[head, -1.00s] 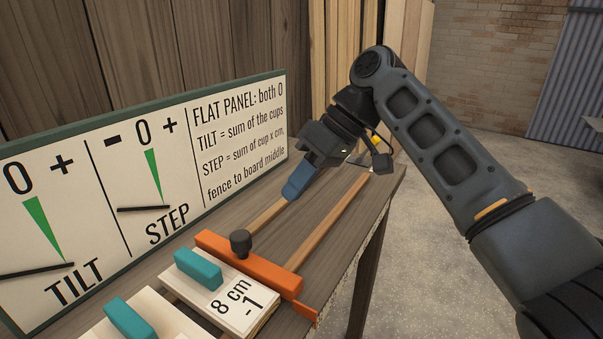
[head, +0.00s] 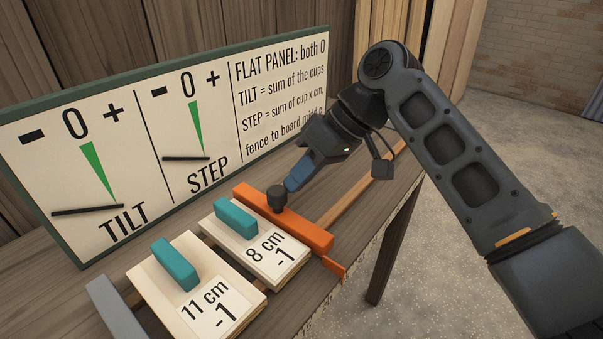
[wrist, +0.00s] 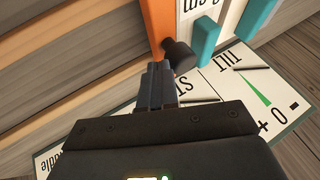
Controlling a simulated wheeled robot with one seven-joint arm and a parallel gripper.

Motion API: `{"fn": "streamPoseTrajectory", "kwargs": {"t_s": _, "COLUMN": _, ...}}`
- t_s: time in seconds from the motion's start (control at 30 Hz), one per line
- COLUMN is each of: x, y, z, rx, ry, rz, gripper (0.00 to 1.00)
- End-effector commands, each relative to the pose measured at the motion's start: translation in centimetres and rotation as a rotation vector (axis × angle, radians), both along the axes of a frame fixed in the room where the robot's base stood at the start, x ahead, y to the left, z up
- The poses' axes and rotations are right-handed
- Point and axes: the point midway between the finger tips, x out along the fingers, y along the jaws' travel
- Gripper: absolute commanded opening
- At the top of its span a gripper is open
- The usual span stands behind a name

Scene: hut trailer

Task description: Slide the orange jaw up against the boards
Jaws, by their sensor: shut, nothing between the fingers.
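The orange jaw (head: 297,229) is a long bar with a black knob (head: 277,198), lying across wooden rails on the bench. In the head view it sits right along the edge of the 8 cm board (head: 262,262); I cannot tell if they touch. The 11 cm board (head: 188,300) lies to the left, each board with a teal handle. My gripper (head: 292,184) is shut and empty, its blue fingertips close behind the knob on the side away from the boards. In the wrist view the fingertips (wrist: 158,72) are beside the knob (wrist: 179,55) and the orange jaw (wrist: 157,22); contact is unclear.
A sign with TILT and STEP dials (head: 170,150) stands along the back of the bench. A grey bar (head: 115,308) lies left of the 11 cm board. A wooden rail (head: 365,190) runs right from the jaw. The bench's front edge drops to the floor.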

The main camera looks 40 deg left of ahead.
Motion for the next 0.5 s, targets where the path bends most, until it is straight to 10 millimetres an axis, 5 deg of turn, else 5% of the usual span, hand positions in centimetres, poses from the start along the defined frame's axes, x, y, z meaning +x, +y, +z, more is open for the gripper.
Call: {"fn": "streamPoseTrajectory", "kwargs": {"t_s": 0.5, "x": -4.8, "y": 0.4, "z": 0.1, "rx": 0.001, "ry": 0.0, "rz": 0.001, "gripper": 0.0}}
